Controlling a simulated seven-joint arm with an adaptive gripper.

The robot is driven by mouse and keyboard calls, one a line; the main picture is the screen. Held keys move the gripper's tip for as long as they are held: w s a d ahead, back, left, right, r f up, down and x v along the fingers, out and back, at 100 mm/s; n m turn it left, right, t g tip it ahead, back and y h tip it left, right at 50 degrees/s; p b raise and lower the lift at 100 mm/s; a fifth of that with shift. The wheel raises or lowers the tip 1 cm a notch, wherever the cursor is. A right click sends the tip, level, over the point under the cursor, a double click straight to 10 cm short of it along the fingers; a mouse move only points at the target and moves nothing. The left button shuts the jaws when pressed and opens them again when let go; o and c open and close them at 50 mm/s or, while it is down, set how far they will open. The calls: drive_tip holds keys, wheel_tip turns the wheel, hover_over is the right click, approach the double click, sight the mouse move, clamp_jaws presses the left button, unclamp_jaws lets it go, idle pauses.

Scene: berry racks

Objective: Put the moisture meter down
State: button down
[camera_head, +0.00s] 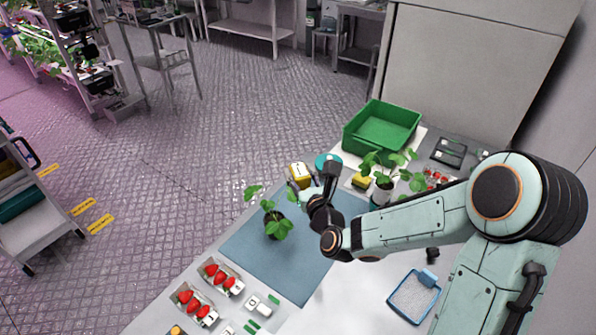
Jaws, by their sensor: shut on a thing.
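My gripper (303,194) is over the far part of the blue-grey mat (262,252), to the right of a potted strawberry plant (272,218). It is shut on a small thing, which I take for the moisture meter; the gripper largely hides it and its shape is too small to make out.
A green crate (381,127) stands at the back, with a second potted plant (384,188) in front of it. Punnets of red berries (220,277) and small white items lie at the front left. A blue-rimmed tray (413,298) is at the right. The mat's near part is clear.

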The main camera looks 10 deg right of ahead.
drive_tip(key=d+f+m+h, duration=0.1)
drive_tip(key=d+f+h, duration=0.1)
drive_tip(key=d+f, duration=0.25)
drive_tip(key=shift+w+d+f, duration=0.2)
drive_tip(key=shift+w+f, duration=1.9)
drive_tip(key=shift+w, duration=0.15)
drive_tip(key=shift+w+d+f, duration=0.15)
drive_tip(key=shift+w+f, duration=1.95)
drive_tip(key=shift+w, duration=0.1)
drive_tip(key=shift+w+d+f, duration=0.2)
drive_tip(key=shift+w+f, duration=1.9)
drive_tip(key=shift+w, duration=0.15)
drive_tip(key=c, duration=0.7)
unclamp_jaws()
drive_tip(key=shift+s, duration=0.1)
